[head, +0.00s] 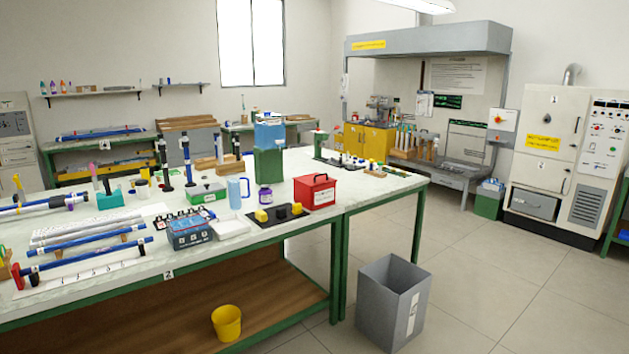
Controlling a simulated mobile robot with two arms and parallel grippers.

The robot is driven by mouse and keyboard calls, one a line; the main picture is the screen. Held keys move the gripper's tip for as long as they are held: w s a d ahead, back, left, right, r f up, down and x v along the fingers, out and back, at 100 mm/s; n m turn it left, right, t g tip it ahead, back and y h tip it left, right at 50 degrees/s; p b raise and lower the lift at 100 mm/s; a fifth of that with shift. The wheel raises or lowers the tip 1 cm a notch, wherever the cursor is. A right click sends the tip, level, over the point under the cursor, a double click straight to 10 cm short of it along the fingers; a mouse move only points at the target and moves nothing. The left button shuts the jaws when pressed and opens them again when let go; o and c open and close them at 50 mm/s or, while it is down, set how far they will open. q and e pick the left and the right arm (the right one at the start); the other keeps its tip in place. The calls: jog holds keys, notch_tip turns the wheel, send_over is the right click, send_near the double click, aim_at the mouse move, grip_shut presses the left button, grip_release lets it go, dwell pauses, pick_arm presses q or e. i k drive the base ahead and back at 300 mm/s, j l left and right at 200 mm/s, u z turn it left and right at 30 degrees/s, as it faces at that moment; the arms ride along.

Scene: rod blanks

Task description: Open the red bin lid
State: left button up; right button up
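A red box-shaped bin (314,194) stands on the white-topped workbench (375,187), near its right part in the head view. Its lid (314,179) appears shut, with a dark handle on top. A small pale label shows on its front. Neither of my grippers is in view, so nothing of mine is near the bin.
A black tray (278,216) with yellow blocks is in front of the bin. A purple jar (265,198) and a green container (267,165) stand to its left. An open grey waste bin (392,303) stands on the floor.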

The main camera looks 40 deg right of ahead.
aim_at(316, 179)
jog(key=i+l, duration=0.35)
jog(key=l, duration=0.15)
jog(key=i+l, duration=0.3)
jog(key=l, duration=0.25)
